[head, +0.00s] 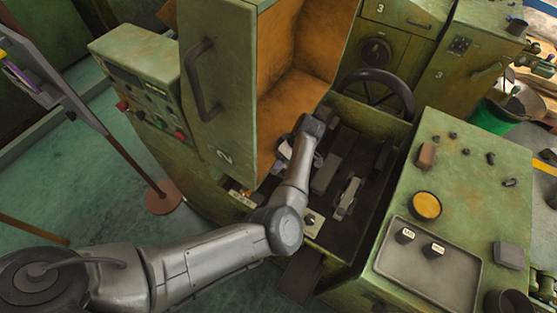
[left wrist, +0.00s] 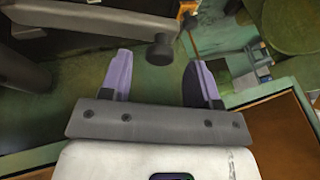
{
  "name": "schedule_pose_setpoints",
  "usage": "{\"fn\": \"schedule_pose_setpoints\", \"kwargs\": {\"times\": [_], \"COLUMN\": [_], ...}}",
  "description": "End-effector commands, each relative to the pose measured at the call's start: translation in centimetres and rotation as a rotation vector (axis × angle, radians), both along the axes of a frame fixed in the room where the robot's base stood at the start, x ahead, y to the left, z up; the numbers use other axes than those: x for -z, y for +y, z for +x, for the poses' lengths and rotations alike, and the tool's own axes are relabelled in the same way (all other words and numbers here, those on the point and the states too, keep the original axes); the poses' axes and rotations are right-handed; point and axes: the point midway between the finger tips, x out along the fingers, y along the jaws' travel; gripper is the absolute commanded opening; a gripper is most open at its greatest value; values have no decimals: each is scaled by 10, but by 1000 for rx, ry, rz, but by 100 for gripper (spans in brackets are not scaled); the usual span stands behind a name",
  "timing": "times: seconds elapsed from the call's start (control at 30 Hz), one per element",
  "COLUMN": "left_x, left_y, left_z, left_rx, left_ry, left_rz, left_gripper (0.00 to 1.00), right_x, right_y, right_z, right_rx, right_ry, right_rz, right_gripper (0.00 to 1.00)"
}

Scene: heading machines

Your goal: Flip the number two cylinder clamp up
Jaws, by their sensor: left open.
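The machine marked 2 (head: 218,95) has a green door and an orange inner side. In its dark bed lies a pale metal lever-like part (head: 348,198), which may be the cylinder clamp; I cannot be sure. My left arm reaches over the bed, and its gripper (head: 285,153) is mostly hidden behind my wrist, beside the orange side. In the left wrist view my left gripper (left wrist: 160,77) is open, with two purple fingers apart and nothing held. A dark grey bar (left wrist: 90,15) with a black round knob (left wrist: 160,52) shows just beyond the fingertips. My right gripper is not in view.
A dark handwheel (head: 385,92) stands behind the bed. A green console (head: 455,185) with a yellow button and a tray (head: 440,275) is at the right. A control box (head: 145,90) is at the left, near a post with a round brown base (head: 163,197).

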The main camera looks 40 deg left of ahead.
Motion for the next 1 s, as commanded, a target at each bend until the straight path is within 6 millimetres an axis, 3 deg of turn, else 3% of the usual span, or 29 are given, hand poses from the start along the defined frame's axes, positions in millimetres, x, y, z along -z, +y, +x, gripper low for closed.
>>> {"fn": "schedule_pose_setpoints", "kwargs": {"times": [0.2,0.57,1.0], "left_x": [12,15,15], "left_y": [5,5,5], "left_z": [-5,-6,-6], "left_rx": [1,1,0], "left_ry": [0,0,0], "left_rz": [1,0,0], "left_gripper": [56,56,15], "right_x": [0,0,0], "right_y": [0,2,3], "right_z": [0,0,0], "right_rx": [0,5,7], "right_ry": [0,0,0], "right_rz": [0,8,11], "right_gripper": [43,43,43]}}
